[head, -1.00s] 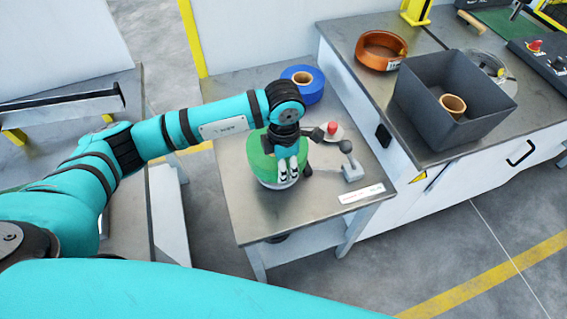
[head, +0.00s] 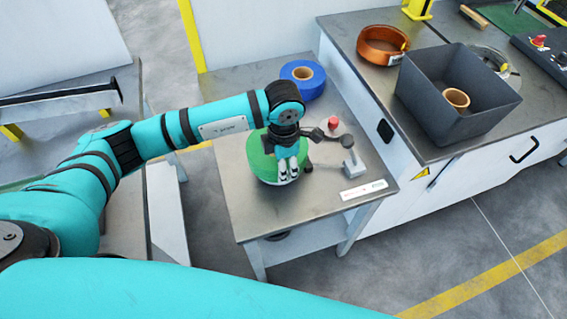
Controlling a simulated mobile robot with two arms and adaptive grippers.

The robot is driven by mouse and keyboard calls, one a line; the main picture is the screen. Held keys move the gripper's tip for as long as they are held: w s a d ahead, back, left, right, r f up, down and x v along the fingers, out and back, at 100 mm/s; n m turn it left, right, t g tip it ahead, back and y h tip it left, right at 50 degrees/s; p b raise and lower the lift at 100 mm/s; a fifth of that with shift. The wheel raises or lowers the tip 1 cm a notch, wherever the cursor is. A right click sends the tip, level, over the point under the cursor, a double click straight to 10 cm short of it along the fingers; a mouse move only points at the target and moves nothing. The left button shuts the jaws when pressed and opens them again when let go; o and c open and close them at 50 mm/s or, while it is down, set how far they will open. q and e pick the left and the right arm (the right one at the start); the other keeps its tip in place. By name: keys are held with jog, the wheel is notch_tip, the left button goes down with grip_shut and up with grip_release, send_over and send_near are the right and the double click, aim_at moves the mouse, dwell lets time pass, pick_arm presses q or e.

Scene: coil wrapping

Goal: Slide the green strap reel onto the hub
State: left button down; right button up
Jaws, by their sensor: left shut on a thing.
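The green strap reel (head: 262,164) is over the near part of the small metal table, partly covered by my left gripper. My left gripper (head: 287,177) points down, shut on the reel at its right side. A pale rim shows along the reel's lower edge; I cannot tell whether the reel touches what is below it. The hub is not clearly visible; the reel and gripper may hide it. A grey post with a dark arm (head: 350,158) stands just right of the reel. My right gripper is not in view.
A blue reel (head: 303,79) lies at the back of the small table (head: 320,203). A red knob (head: 333,122) is right of my wrist. The right bench holds a copper-coloured coil (head: 381,45) and a dark bin (head: 457,99) with a small tan ring.

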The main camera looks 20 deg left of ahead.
pick_arm(q)
jog(key=shift+w+f+b, duration=0.1)
jog(key=shift+f+b, duration=0.7)
jog(key=shift+f, duration=0.1)
jog(key=c, duration=0.7)
grip_release()
jog(key=r, duration=1.2)
jog(key=shift+s+d, duration=0.1)
jog(key=shift+s, duration=0.15)
jog(key=shift+f, duration=0.1)
